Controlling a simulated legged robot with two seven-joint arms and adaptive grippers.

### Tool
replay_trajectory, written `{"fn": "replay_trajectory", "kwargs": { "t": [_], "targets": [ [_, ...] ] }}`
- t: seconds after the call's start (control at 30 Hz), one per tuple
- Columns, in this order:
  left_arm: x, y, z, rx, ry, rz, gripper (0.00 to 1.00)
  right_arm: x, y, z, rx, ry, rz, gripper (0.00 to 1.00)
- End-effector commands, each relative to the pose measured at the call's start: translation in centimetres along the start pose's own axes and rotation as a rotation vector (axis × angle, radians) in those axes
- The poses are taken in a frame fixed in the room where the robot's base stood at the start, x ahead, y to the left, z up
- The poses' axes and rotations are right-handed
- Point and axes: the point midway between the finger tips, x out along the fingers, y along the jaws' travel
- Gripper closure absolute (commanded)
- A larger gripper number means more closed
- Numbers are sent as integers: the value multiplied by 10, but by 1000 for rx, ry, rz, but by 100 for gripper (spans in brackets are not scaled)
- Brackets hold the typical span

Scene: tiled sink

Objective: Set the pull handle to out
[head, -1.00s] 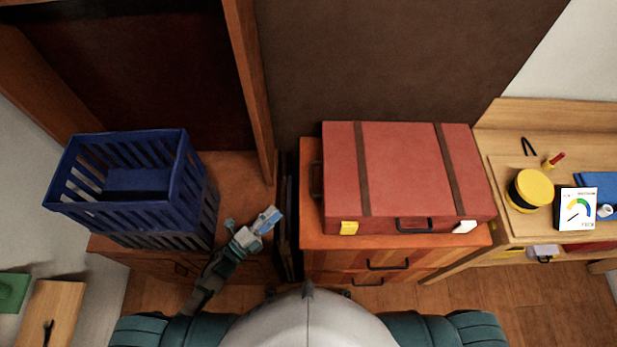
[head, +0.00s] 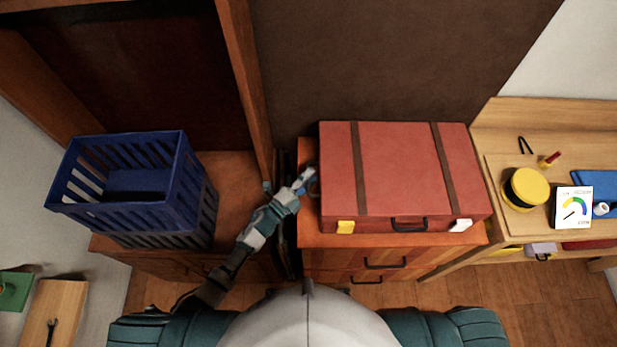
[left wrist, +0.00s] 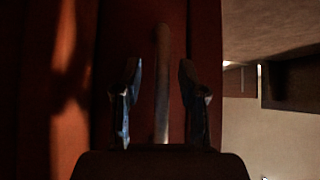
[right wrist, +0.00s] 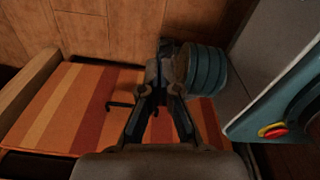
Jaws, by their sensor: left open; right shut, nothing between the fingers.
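The red suitcase (head: 400,170) lies flat on the striped drawer cabinet. A pull handle on its left side is mostly hidden by my left gripper in the head view. My left gripper (head: 307,182) is open at that side. In the left wrist view, a pale upright bar (left wrist: 162,85), apparently the pull handle, stands between the two open fingers of my left gripper (left wrist: 162,80), with a gap on each side. My right gripper (right wrist: 160,75) is shut and empty, low in front of the striped drawers; it is not visible in the head view.
A blue slatted crate (head: 130,190) stands on the left cabinet. A wooden post (head: 246,90) rises behind my left arm. The striped drawers (head: 385,262) have black handles.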

Motion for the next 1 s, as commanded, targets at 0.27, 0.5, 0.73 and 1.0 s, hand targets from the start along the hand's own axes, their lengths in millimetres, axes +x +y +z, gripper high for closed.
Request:
{"fn": "replay_trajectory", "kwargs": {
  "t": [0.27,0.5,0.73,1.0],
  "targets": [
    [-1,0,0,-2,1,-2,79,0,1,0,0,-1,1,100],
    [-1,0,1,-2,0,0,100,0,1,0,0,-1,1,100],
    [-14,-1,14,-1,-3,4,100,-1,1,0,0,2,1,100],
    [-50,-10,49,-1,-4,6,100,0,2,14,-2,-15,2,100]
  ]
}}
